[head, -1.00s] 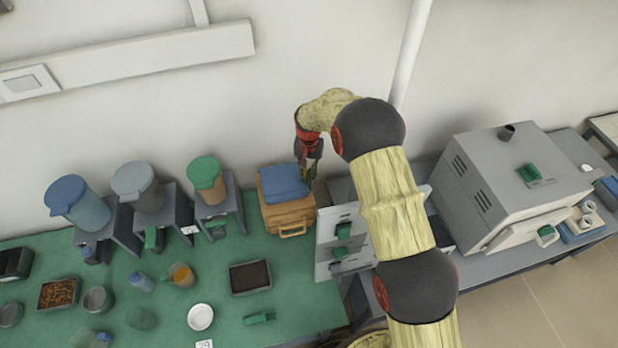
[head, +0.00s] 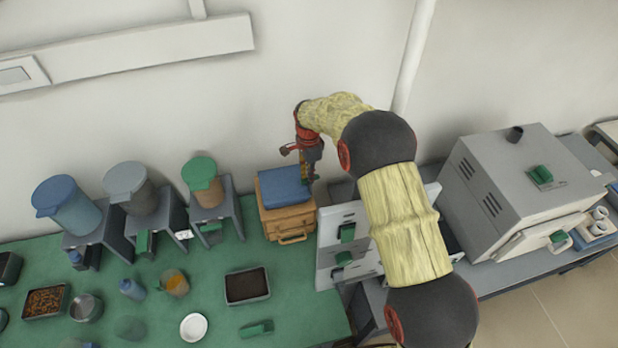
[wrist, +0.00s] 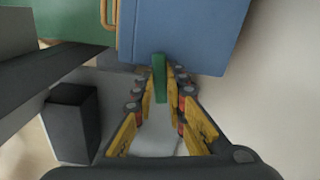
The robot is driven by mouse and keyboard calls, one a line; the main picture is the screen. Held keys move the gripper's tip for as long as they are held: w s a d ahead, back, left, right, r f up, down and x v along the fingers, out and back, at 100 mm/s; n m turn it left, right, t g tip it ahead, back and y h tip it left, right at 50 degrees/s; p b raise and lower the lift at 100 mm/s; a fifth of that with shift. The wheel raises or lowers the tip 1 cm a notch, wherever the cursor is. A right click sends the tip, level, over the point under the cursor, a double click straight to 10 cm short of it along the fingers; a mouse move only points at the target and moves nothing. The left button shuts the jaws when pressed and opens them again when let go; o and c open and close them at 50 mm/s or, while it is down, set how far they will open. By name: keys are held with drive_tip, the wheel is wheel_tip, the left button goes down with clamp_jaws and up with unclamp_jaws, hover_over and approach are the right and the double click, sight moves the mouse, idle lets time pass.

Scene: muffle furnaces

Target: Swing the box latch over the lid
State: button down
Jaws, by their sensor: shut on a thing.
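The box (head: 288,220) is tan with a front handle and stands at the back right of the green bench. Its blue lid (head: 284,187) lies flat on top, and the lid also fills the upper part of the wrist view (wrist: 190,35). The latch is a green bar (wrist: 159,78) at the lid's edge in the wrist view. My gripper (wrist: 164,85) is shut on the latch, with the yellow fingers on both sides of it. In the head view my gripper (head: 309,178) is at the box's right side, and the latch is mostly hidden there.
A grey panel unit with green handles (head: 347,233) stands close to the right of the box. A grey furnace (head: 515,190) is farther right. Several lidded jugs on stands (head: 205,190) are to the left. The wall is close behind.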

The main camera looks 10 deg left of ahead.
drive_tip(key=shift+w+m+b, duration=0.1)
drive_tip(key=shift+m+b, duration=0.2)
drive_tip(key=shift+m, duration=0.8)
drive_tip(key=c, duration=1.8)
unclamp_jaws()
wheel_tip(320, 180, up, 12)
